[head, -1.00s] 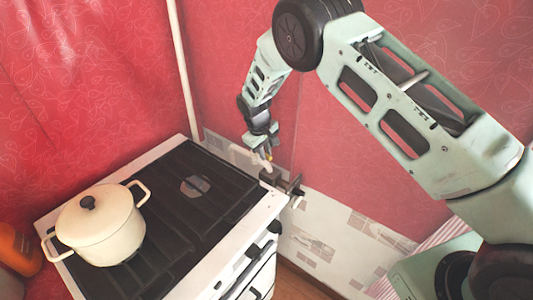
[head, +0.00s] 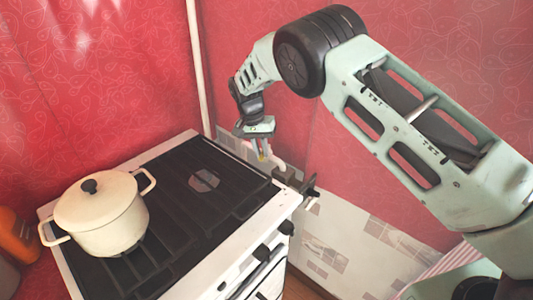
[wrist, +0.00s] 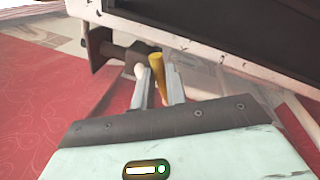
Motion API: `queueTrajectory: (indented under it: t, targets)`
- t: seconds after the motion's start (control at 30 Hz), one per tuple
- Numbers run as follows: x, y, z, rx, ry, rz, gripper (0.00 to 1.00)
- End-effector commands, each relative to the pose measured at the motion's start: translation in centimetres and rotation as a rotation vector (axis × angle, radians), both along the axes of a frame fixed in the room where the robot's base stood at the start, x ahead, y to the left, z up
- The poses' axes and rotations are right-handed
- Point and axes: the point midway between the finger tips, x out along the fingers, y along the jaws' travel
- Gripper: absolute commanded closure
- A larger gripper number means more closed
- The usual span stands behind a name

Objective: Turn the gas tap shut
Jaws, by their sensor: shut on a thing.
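The gas tap's yellow handle (wrist: 157,70) sits between the two fingers of my gripper (wrist: 160,82) in the wrist view, and the fingers are closed on it. Its tip points back towards the palm. A dark pipe fitting (wrist: 108,47) lies just beyond, to the left of the handle. In the head view my gripper (head: 261,150) hangs at the stove's back right corner, with a small bit of yellow handle (head: 262,157) at its fingertips. The dark fitting (head: 296,181) shows to its right. The fingers hide part of the tap.
The white stove (head: 225,255) with a black top stands to the left and close to the tap. A cream lidded pot (head: 100,222) is on its left part. A pale vertical pipe (head: 196,65) runs up the red wall. An orange object (head: 18,235) is at the left edge.

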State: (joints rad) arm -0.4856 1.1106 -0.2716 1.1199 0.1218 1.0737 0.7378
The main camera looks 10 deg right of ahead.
Motion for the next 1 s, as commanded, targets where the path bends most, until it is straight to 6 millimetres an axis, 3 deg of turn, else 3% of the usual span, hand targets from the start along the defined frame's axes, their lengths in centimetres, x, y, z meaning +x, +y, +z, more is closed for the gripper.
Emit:
queueTrajectory:
  t: [0.5, 1.0]
  targets:
    - [1.7, 1.7, 0.0, 0.002, -0.002, -0.384, 1.00]
    - [2.2, 2.1, 0.1, 0.002, -0.002, -0.486, 1.00]
